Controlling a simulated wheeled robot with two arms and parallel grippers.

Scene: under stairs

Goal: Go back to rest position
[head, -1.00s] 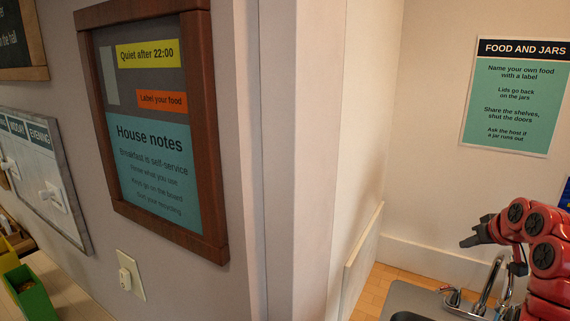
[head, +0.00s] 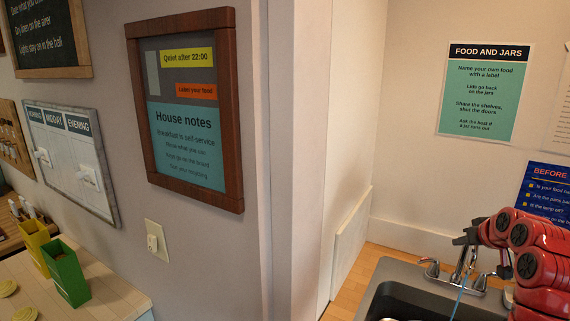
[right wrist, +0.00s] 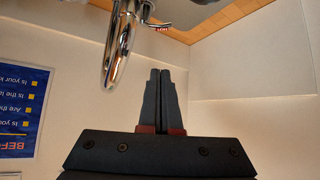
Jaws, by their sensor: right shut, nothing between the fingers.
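My right gripper (head: 464,239) is at the lower right of the head view, on the red arm that comes in from the right. It is raised near the sink faucet. In the right wrist view my right gripper (right wrist: 160,75) has its two dark fingers together, with nothing between them. The chrome faucet (right wrist: 121,45) shows just left of the fingers there. My left gripper is in neither view.
A grey sink (head: 378,285) with a faucet (head: 457,277) lies below my right arm. A wall edge (head: 285,180) divides the view. Green (head: 67,277) and yellow (head: 33,243) bins stand on a counter (head: 115,297) at the left. A blue poster (head: 545,190) hangs behind the arm.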

